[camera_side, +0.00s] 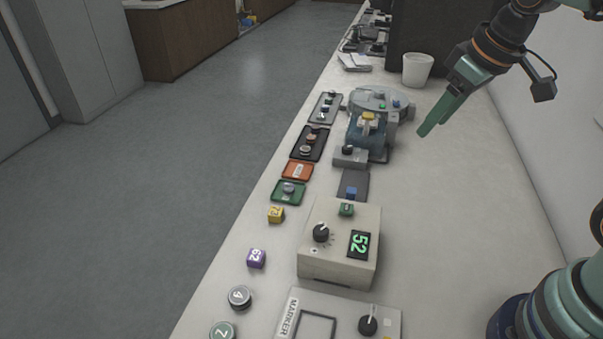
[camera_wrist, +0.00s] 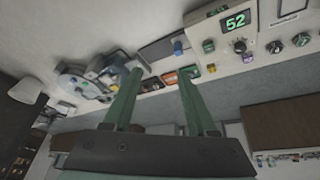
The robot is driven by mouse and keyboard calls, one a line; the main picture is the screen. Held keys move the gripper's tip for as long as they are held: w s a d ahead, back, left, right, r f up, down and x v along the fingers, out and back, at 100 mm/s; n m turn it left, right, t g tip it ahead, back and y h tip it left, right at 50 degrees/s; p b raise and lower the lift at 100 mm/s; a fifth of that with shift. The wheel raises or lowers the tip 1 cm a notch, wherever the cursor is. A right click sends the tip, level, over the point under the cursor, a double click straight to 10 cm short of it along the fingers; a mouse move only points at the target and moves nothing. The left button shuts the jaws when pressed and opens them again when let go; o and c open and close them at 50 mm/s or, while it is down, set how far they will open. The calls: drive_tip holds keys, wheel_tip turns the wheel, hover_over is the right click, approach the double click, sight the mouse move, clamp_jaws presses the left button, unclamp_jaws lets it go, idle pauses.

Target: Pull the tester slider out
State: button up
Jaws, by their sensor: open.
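The tester appears to be the beige box (camera_side: 325,262) with a black knob and a green display reading 52; it also shows in the wrist view (camera_wrist: 222,32). A dark grey flat plate (camera_side: 355,178) extends from its far side, with a small blue block (camera_side: 350,193) near the box. The plate looks like the slider, but I cannot be sure. The blue block also shows in the wrist view (camera_wrist: 178,47). My gripper (camera_side: 430,127) is open and empty, above the table to the right of the press, apart from the tester. Its two green fingers show in the wrist view (camera_wrist: 160,78).
The grey and blue press (camera_side: 368,132) stands beyond the plate. Small trays, including a green one (camera_side: 289,192), line the table's left edge, with a yellow cube (camera_side: 275,214) and purple cube (camera_side: 256,258). A white cup (camera_side: 417,70) stands behind. The table's right side is clear.

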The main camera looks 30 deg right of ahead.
drive_tip(key=w+a+f+n+g, duration=0.2)
drive_tip(key=w+a+f+n, duration=0.15)
drive_tip(key=w, duration=0.25)
drive_tip(key=n+g, duration=0.2)
drive_tip(key=n, duration=0.2)
approach(352, 190)
drive_tip(key=shift+m, duration=0.25)
wheel_tip(352, 190, down, 11)
drive_tip(key=shift+w+a+r, duration=0.15)
drive_tip(key=shift+r, duration=0.05)
drive_tip(key=shift+c, duration=0.3)
clamp_jaws()
idle(0.7)
